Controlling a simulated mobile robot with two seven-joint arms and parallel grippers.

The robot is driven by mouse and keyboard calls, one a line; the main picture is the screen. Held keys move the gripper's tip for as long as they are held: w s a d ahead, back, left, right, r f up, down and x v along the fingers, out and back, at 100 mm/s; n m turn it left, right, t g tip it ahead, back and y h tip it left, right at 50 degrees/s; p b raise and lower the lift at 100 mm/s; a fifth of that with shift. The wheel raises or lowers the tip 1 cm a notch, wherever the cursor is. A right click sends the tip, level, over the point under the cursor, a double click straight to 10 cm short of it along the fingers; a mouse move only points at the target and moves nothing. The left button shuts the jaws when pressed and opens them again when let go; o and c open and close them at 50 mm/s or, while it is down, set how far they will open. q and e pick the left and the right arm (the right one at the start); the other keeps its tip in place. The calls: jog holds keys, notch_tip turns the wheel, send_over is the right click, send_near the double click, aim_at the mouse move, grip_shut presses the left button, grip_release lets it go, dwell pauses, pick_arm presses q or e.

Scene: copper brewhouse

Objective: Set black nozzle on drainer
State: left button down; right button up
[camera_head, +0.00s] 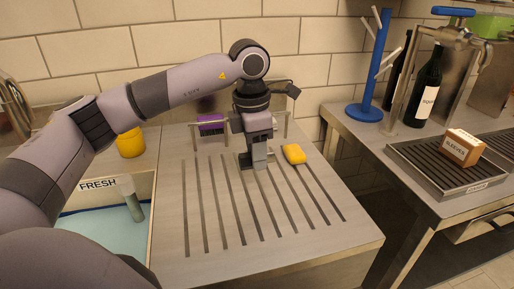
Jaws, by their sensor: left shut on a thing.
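The drainer (220,225) is a slotted grey metal board in the middle, sloping towards me. My left gripper (257,164) points down over its back part and is shut. A small dark piece, which looks like the black nozzle (245,160), shows at its fingertips, low against the drainer. The fingers hide most of it, and I cannot tell whether it touches the surface. My right gripper is not in view.
A yellow sponge (293,153) lies right of the gripper; a purple brush (211,125) is behind left. A basin marked FRESH (98,184) holds a grey-green bottle (131,203). A blue rack (365,112) stands right. The drainer's front is clear.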

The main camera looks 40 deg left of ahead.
aim_at(257, 189)
pick_arm(q)
jog(key=shift+f+b, duration=2.05)
jog(key=shift+f, duration=1.35)
jog(key=shift+f, duration=0.2)
jog(key=c, duration=1.1)
grip_release()
jog(key=shift+o, duration=0.2)
jog(key=o, duration=0.6)
jog(key=shift+r, duration=0.15)
jog(key=shift+s+a+r, duration=0.1)
jog(key=shift+r, duration=1.75)
jog(key=shift+s+a+r, duration=0.1)
jog(key=shift+r, duration=1.7)
